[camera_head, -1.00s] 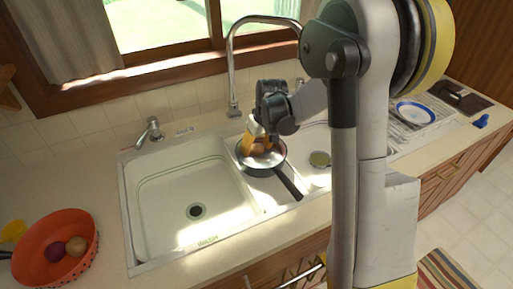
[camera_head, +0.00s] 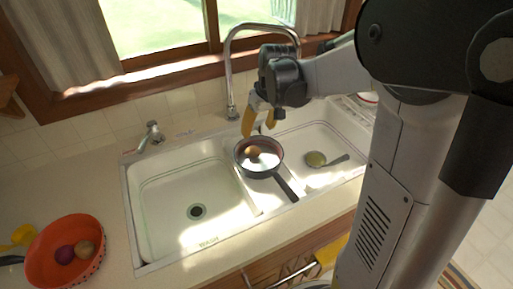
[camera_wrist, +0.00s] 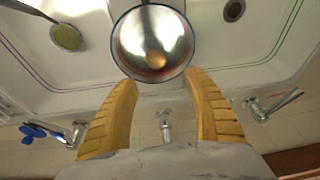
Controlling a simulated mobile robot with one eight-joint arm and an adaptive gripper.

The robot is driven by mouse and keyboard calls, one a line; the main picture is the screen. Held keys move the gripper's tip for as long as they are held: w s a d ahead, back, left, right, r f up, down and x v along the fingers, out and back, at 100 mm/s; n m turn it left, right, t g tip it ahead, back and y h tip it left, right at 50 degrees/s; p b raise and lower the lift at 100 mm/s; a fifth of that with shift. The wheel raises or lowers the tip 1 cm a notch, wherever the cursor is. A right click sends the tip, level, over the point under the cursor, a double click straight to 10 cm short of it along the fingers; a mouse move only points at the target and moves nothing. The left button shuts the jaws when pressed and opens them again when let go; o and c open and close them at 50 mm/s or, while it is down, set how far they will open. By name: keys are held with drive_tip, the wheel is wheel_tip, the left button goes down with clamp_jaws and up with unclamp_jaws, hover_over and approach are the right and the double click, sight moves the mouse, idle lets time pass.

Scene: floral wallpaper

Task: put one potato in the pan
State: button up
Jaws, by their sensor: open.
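The pan (camera_head: 272,169) sits on the sink divider between the two basins, its dark handle pointing toward the front right.
A red-orange bowl (camera_head: 45,264) on the left counter holds a brown potato (camera_head: 84,249) and a dark purple round item (camera_head: 64,255). A tall faucet (camera_head: 229,70) stands behind the pan. A green-topped utensil (camera_head: 316,159) lies in the right basin. The left basin (camera_head: 170,215) is empty.

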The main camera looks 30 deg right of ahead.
drive_tip(key=s+a+r+t, duration=0.2)
drive_tip(key=s+a, duration=0.3)
drive_tip(key=s, duration=0.5)
drive_tip(key=s+a+r+t, duration=0.2)
drive_tip(key=s+a+r, duration=0.2)
drive_tip(key=s, duration=0.5)
drive_tip(key=shift+s+a+m+h, duration=0.3)
drive_tip(key=shift+s+a, duration=0.05)
drive_tip(key=shift+a, duration=0.7)
